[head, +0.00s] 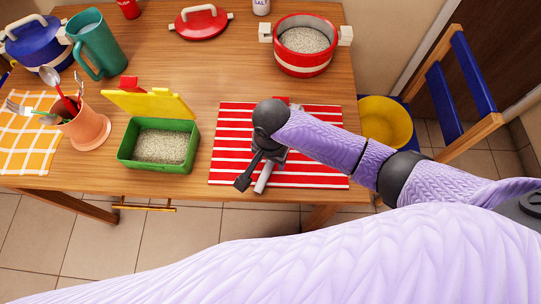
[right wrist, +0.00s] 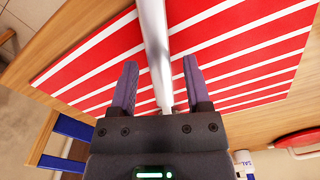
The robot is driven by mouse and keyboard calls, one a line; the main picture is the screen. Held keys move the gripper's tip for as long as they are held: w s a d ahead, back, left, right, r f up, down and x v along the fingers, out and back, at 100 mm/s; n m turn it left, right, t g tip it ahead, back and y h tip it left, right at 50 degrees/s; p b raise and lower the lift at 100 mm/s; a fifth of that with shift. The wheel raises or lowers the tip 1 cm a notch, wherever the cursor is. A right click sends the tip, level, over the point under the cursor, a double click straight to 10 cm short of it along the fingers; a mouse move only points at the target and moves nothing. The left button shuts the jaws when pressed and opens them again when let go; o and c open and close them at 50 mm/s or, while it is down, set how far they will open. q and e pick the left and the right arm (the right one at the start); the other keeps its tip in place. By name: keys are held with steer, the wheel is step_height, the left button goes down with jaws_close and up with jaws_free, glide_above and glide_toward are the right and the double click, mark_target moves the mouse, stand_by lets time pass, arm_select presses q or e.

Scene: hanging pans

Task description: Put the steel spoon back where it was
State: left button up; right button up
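A steel spoon (head: 50,77) stands bowl-up in the terracotta pot (head: 87,129) with other utensils, at the left of the table. My right gripper (head: 256,176) is over the red-and-white striped mat (head: 317,178), partly hidden by my own wrist. In the right wrist view its fingers (right wrist: 158,85) are apart. A steel-coloured rod (right wrist: 153,40) runs between them, with a gap on each side. I cannot tell whether it is a spoon's handle. My left gripper is not in view.
A green box (head: 157,170) with pale grains and a yellow lid stands left of the mat. A red pot (head: 303,65) with grains, a red lid (head: 201,23), a teal pitcher (head: 96,43) and a blue pot (head: 37,42) stand farther back. A chair (head: 445,95) is at the right.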

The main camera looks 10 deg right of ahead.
step_height(320, 180, up, 12)
steer(key=p, duration=0.5)
steer(key=shift+r+p, duration=0.2)
steer(key=shift+p, duration=0.2)
stand_by(0.3)
stand_by(0.5)
